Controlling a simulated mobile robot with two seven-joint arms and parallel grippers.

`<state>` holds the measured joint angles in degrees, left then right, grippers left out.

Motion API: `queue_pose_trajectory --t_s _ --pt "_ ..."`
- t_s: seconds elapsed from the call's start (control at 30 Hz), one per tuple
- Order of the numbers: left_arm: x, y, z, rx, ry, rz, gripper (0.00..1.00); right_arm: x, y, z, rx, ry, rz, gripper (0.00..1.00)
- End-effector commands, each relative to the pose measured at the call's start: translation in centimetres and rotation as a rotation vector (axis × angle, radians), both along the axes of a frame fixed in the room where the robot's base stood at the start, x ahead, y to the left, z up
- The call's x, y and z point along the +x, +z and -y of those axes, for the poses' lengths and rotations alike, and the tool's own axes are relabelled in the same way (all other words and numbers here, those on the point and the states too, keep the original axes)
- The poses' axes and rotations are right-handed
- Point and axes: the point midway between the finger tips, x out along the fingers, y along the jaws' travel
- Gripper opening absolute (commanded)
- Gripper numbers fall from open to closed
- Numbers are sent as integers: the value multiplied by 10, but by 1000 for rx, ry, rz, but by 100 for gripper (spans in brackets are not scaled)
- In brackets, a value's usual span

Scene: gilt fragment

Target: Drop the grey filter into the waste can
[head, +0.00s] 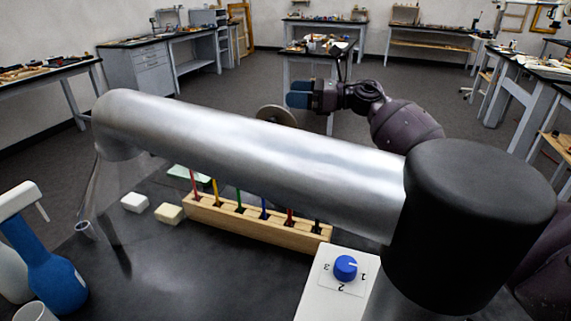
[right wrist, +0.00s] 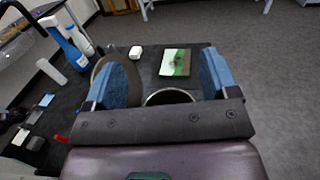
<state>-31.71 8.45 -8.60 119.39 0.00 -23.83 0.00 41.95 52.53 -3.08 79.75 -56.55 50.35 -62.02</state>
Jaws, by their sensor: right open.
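My right gripper (head: 300,94) has blue fingertips, points left and is open in the head view. Its spread fingers also show in the right wrist view (right wrist: 165,85), with nothing visibly clamped between them. A brownish-grey disc (head: 275,114) stands tilted just below and left of the fingertips; it also shows behind the left finger (right wrist: 131,80). I cannot tell whether it is the grey filter or a raised lid. A dark round rim (right wrist: 168,93), perhaps the waste can, lies below the open fingers; it is hidden in the head view. My left gripper is not in view.
A thick silver duct arm (head: 250,150) crosses above the bench and hides much behind it. A wooden rack (head: 245,218) of coloured handles, a white dial box (head: 325,285), pale blocks (head: 169,213) and a blue spray bottle (head: 58,287) stand on the dark bench.

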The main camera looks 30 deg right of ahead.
Motion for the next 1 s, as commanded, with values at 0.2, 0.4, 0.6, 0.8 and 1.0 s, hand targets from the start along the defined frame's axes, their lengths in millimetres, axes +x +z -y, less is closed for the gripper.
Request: queue_pose_trajectory --t_s 0.2,0.4,0.6,0.8,1.0 --pt "0 -1 0 0 0 -1 0 -23 -1 31 -2 -3 -2 80" --pt "1 2 0 0 -2 5 0 -44 0 58 -2 -1 0 80" --pt "1 2 0 1 -3 6 0 -56 0 73 -1 0 0 80" --pt "1 2 0 3 -4 5 0 -58 0 77 -1 1 1 80" --pt "1 0 -1 3 -4 2 0 -58 1 77 -1 1 1 80"
